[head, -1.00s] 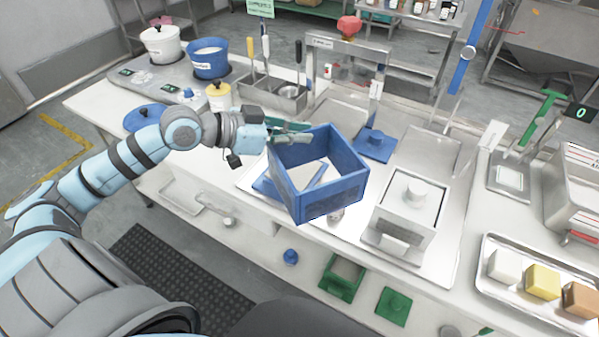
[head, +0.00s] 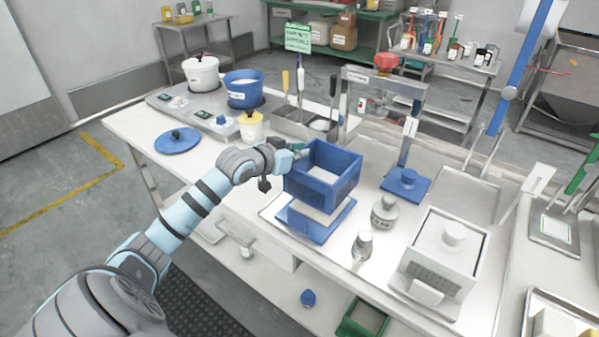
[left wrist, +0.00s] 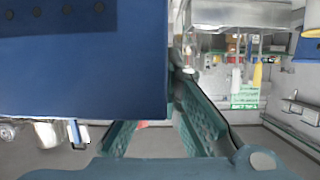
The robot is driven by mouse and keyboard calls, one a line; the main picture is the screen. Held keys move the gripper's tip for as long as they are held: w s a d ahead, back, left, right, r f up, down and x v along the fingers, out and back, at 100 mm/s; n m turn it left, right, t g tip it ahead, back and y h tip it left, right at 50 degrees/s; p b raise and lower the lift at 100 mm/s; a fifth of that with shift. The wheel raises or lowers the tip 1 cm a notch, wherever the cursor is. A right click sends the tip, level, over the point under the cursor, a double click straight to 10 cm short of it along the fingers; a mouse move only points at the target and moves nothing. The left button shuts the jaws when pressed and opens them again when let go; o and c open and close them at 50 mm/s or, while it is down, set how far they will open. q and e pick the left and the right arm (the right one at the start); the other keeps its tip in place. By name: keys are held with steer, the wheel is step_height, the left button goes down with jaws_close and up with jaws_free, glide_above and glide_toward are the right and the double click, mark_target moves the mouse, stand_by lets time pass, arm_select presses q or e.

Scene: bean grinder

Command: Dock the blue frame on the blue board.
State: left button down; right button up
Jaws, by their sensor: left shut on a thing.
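The blue frame (head: 308,190), an open square box-like ring, hangs level over the blue board (head: 318,234) in the head view. A pale strip shows between them, so the frame looks raised; how far is hard to tell. The frame covers the board's back part. My left gripper (head: 301,150) is shut on the frame's far left wall. In the left wrist view the frame (left wrist: 80,75) fills the upper left, beside the green fingers (left wrist: 168,115); the exact contact is hidden. My right gripper is not in view.
A rack of upright tools (head: 303,122) stands close behind the frame. A blue lid (head: 178,141) lies left.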

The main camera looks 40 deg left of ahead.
mark_target(299, 167)
arm_select(q)
step_height(299, 167, down, 5)
steer(key=shift+b, duration=0.45)
steer(key=shift+f, duration=0.25)
steer(key=shift+f, duration=0.25)
steer(key=c, duration=1.8)
jaws_free()
